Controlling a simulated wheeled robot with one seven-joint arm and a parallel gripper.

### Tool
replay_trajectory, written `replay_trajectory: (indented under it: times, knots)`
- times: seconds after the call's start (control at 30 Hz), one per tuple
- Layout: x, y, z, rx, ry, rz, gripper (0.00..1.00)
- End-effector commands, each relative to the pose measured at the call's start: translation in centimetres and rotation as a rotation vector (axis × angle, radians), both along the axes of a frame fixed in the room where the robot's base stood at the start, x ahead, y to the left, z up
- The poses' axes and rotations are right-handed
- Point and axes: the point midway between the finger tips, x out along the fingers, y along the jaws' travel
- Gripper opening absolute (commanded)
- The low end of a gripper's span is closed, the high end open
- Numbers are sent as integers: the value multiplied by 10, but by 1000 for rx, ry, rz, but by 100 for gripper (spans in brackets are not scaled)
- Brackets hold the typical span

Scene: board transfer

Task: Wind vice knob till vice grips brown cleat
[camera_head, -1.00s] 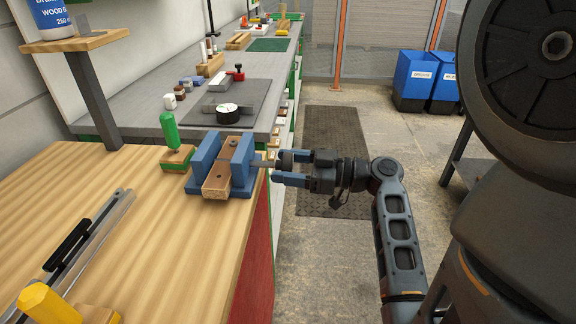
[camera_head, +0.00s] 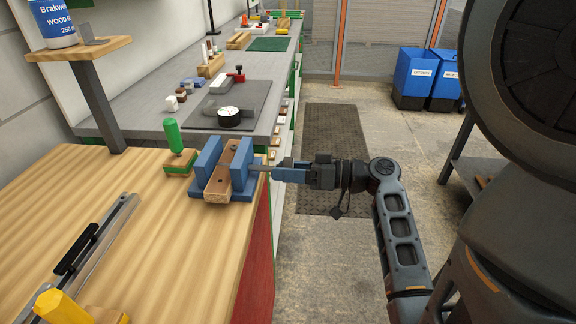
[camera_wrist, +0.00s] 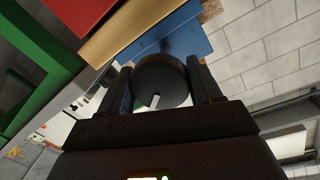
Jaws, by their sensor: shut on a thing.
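The blue vice (camera_head: 206,160) stands at the right edge of the wooden bench top. The brown cleat (camera_head: 219,183) sits between its two jaws, with its near end showing. I cannot tell whether the right jaw touches the cleat. A grey screw runs out of the vice's right side to my gripper (camera_head: 284,173). My gripper is shut on the dark round vice knob (camera_wrist: 160,80), with one finger on each side of it in the wrist view. In the head view the fingers hide most of the knob.
A green-handled tool (camera_head: 176,139) stands just left of the vice. A yellow knob (camera_head: 62,306) and a metal bar with a black handle (camera_head: 76,249) lie at the front left. A shelf post (camera_head: 98,100) rises behind.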

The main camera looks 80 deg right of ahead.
Motion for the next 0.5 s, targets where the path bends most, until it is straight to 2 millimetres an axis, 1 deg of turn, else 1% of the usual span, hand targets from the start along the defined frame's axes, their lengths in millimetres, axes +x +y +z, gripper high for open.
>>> replay_trajectory:
  times: [0.03,0.2,0.5]
  knots:
    - [0,-1,2,32,3,-4,33]
    - [0,-1,1,124,10,-6,33]
    - [-1,-1,0,203,17,-6,33]
